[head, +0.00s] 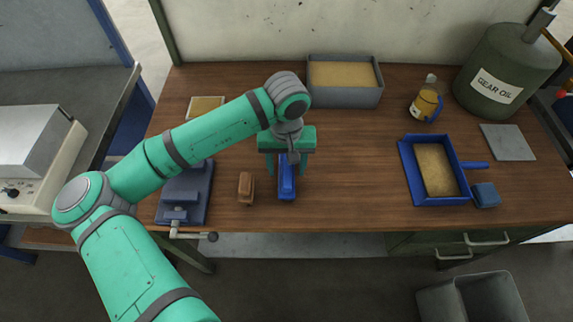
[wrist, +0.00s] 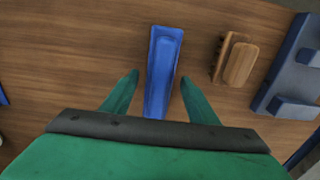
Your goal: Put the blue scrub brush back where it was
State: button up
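The blue scrub brush (head: 287,188) lies on the wooden table near its front edge, its long side pointing toward the edge. In the wrist view the brush (wrist: 163,60) lies between and ahead of the fingers. My gripper (head: 287,170) is over the far end of the brush, fingers pointing down. In the wrist view my gripper (wrist: 159,80) is open, one finger on each side of the brush, with a visible gap on the left and a narrower one on the right. The far end of the brush is partly hidden by my gripper in the head view.
A brown wooden brush (head: 246,187) lies close left of the blue one, then a blue-grey vise (head: 184,196). A grey sand bin (head: 345,97) stands behind. A blue tray (head: 408,172), oil jug (head: 424,105) and gear oil drum (head: 497,85) are right. Table between brush and tray is clear.

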aim_at(287, 166)
jog(key=shift+r, duration=0.1)
notch_tip(287, 166, up, 12)
dwell(0.7)
jog(key=shift+r, duration=0.1)
